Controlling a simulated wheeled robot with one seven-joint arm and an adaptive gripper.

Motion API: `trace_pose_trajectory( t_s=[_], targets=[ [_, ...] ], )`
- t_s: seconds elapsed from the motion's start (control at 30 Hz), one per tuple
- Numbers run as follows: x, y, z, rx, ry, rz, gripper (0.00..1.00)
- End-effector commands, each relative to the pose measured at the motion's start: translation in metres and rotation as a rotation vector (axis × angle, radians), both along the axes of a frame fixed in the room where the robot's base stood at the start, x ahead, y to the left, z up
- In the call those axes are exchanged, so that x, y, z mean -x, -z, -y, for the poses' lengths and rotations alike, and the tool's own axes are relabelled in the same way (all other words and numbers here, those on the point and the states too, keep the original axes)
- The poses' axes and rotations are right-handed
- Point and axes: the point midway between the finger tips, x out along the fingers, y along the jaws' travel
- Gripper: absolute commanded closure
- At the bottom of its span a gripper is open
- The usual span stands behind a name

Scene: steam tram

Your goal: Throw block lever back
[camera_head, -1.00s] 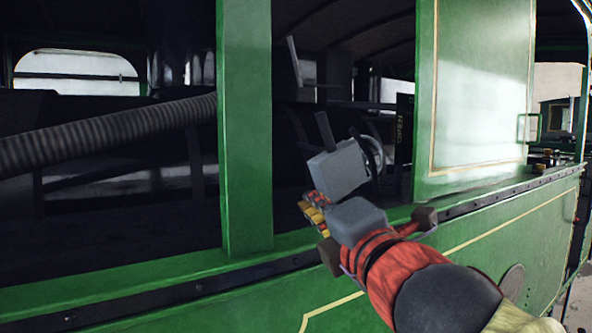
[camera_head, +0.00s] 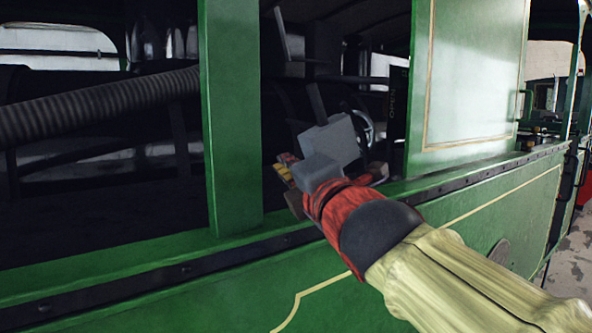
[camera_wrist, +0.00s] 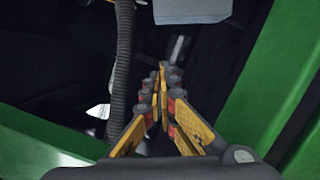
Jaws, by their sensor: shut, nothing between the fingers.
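A grey block (camera_head: 335,141) inside the cab opening is in the head view, with a dark lever (camera_head: 316,103) rising behind its upper left side, tilted a little left. I cannot tell whether lever and block are joined. My gripper (camera_head: 283,169) reaches over the green sill, left of and below the block in the picture. In the wrist view my gripper (camera_wrist: 163,69) is shut and empty, fingertips together. A grey block (camera_wrist: 192,11) shows at the top there, apart from the fingertips. The lever cannot be made out clearly in that view.
A green post (camera_head: 231,115) stands left of my arm, with a ribbed hose (camera_head: 100,103) beyond it. The green sill (camera_head: 130,262) runs below my arm. The cab interior is dark.

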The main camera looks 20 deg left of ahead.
Motion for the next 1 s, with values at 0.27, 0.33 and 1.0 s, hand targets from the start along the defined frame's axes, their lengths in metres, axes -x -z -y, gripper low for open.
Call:
trace_pose_trajectory(
  t_s=[0.27,0.33,1.0],
  targets=[
    [-0.036,-0.008,-0.023,0.0,0.002,0.0,1.0],
    [-0.04,-0.011,-0.019,0.0,0.004,-0.001,1.0],
    [-0.061,-0.02,0.0,-0.001,0.001,0.0,1.0]
  ],
)
